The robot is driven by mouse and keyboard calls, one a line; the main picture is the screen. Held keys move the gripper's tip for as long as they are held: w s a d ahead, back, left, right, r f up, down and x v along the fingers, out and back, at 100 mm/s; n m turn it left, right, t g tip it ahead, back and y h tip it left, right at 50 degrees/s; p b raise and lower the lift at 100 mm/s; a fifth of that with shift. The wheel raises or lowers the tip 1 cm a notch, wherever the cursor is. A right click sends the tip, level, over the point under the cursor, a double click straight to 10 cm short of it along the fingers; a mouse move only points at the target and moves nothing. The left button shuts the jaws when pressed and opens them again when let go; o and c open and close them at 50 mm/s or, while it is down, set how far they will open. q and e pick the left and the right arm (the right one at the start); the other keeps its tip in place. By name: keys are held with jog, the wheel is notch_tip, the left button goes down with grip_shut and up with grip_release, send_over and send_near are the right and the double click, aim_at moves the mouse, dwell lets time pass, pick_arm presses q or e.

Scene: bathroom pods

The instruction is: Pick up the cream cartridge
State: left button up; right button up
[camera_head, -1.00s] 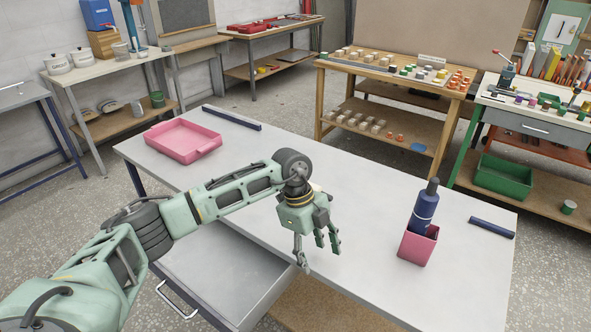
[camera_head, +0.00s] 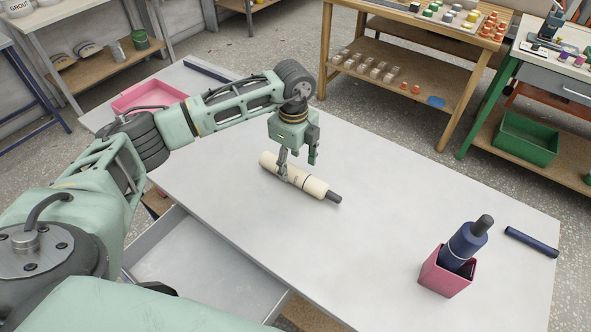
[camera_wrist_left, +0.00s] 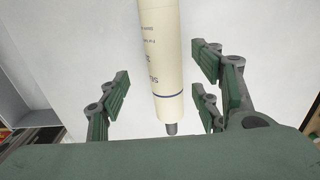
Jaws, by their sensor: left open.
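The cream cartridge (camera_head: 313,187) lies on its side on the white table, with a dark nozzle at its right end and a dark blue ring near it. My left gripper (camera_head: 298,168) is open above the cartridge, and one finger overlaps its middle in the head view. In the left wrist view the cartridge (camera_wrist_left: 163,60) runs between the spread green-padded fingers of the gripper (camera_wrist_left: 160,103), nearer the right fingers. I see no finger closed on it. My right gripper is not in view.
A pink holder (camera_head: 443,273) with a dark blue cartridge (camera_head: 463,246) stands on the table (camera_head: 390,190) at the right, near a dark blue bar (camera_head: 531,242). A pink tray (camera_head: 150,96) is at the far left. An open drawer (camera_head: 205,265) juts out at the front.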

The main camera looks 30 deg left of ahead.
aim_at(295, 170)
pick_arm(q)
notch_tip(295, 170, down, 2)
jog(key=shift+w+f+p, duration=0.1)
jog(key=shift+p, duration=0.55)
jog(key=f, duration=0.3)
jog(key=shift+w, duration=0.25)
jog(key=shift+c, duration=0.6)
jog(key=c, duration=1.1)
jog(key=shift+r, duration=0.1)
grip_shut()
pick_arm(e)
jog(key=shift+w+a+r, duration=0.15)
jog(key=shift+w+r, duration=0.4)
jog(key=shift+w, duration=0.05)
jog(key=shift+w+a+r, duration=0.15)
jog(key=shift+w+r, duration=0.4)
